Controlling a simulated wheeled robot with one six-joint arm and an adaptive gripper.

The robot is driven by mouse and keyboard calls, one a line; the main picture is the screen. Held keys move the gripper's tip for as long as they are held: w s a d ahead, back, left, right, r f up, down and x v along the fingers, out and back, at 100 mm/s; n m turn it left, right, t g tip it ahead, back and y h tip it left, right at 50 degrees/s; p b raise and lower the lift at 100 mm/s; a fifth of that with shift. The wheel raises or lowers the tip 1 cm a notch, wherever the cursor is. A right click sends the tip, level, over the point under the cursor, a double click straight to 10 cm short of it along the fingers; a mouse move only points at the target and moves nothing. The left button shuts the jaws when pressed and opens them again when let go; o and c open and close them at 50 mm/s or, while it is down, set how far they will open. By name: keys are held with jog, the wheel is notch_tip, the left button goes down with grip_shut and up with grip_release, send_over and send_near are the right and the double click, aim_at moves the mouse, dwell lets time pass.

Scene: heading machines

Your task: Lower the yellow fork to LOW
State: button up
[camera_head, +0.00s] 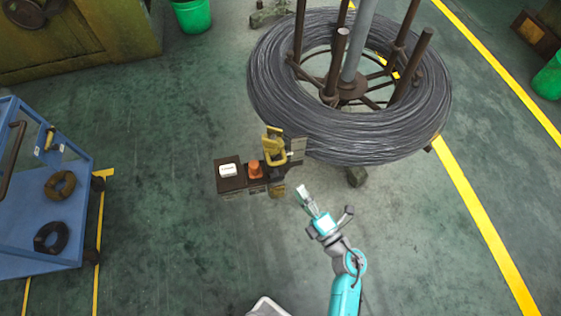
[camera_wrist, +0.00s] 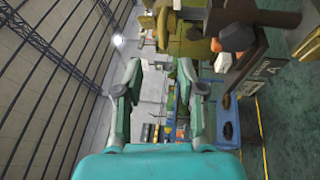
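The yellow fork (camera_head: 273,148) stands upright at the right end of a small dark stand (camera_head: 231,182), beside the wire coil. My gripper (camera_head: 304,196) is below and to the right of the fork in the head view, apart from it. In the wrist view my gripper (camera_wrist: 159,68) has its two fingers spread, with nothing between them. A yellowish part (camera_wrist: 192,46), seemingly of the fork, shows at the top of the wrist view beyond the right finger. The fork's marked positions cannot be read.
An orange piece (camera_head: 255,169) and a white block (camera_head: 229,170) sit on the stand. A large wire coil (camera_head: 270,85) with upright posts fills the area behind. A blue cart (camera_head: 75,200) stands at left. The floor around the stand's front is clear.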

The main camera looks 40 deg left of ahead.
aim_at(278, 162)
jog(key=shift+n+g, duration=0.3)
jog(key=shift+n, duration=0.1)
jog(key=x, duration=1.2)
jog(key=shift+s+f, duration=0.1)
grip_shut()
